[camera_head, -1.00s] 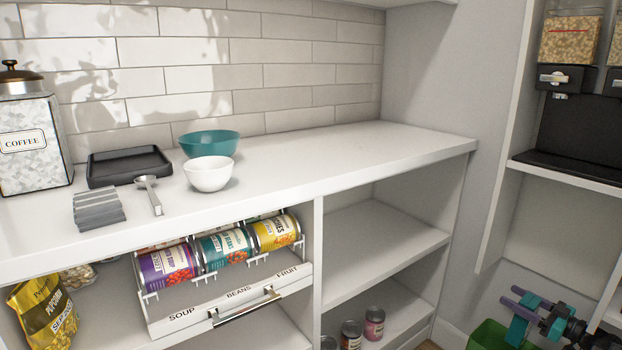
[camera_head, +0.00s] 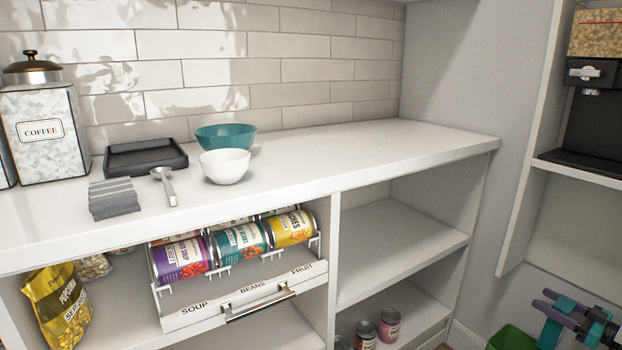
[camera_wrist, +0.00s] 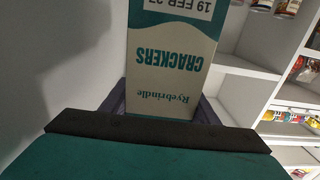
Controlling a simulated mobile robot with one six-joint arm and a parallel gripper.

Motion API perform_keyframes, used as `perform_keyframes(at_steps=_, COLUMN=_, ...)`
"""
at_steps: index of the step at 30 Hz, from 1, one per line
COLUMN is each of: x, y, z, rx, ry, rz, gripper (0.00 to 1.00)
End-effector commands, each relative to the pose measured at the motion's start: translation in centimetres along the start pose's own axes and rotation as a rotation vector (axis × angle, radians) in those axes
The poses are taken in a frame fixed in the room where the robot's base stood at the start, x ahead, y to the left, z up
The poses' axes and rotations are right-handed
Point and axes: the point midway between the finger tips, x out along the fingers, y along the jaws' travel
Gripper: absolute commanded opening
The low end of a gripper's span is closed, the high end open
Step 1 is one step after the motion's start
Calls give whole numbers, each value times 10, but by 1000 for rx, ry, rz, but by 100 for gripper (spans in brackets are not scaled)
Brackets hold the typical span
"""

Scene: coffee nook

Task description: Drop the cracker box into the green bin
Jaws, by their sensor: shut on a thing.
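The cracker box (camera_wrist: 172,62) fills the middle of the wrist view. It is cream and teal with "CRACKERS" upside down and a date label at the top. My gripper (camera_wrist: 163,105) is shut on it, with a dark purple finger at each side. In the head view my purple and teal gripper (camera_head: 556,318) shows at the bottom right; I cannot make out the box there. The green bin (camera_head: 512,338) is partly in view at the bottom edge, beside and partly below my gripper. Its inside cannot be seen.
A white counter (camera_head: 400,145) carries bowls, a black tray, a coffee canister (camera_head: 42,130) and a spoon. Below are a can drawer (camera_head: 240,300), pulled out, and shelves with a few cans. A dispenser shelf (camera_head: 590,175) stands at the right.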

Motion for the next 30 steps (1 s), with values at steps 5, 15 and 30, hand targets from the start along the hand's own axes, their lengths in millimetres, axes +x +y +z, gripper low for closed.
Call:
perform_keyframes(at_steps=5, x=0, y=0, z=15, rx=2, ry=1, rz=-1, gripper=13)
perform_keyframes(at_steps=15, x=1, y=0, z=43, rx=1, ry=1, rz=-1, gripper=13)
perform_keyframes(at_steps=30, x=2, y=0, z=50, rx=0, ry=1, rz=-2, gripper=56)
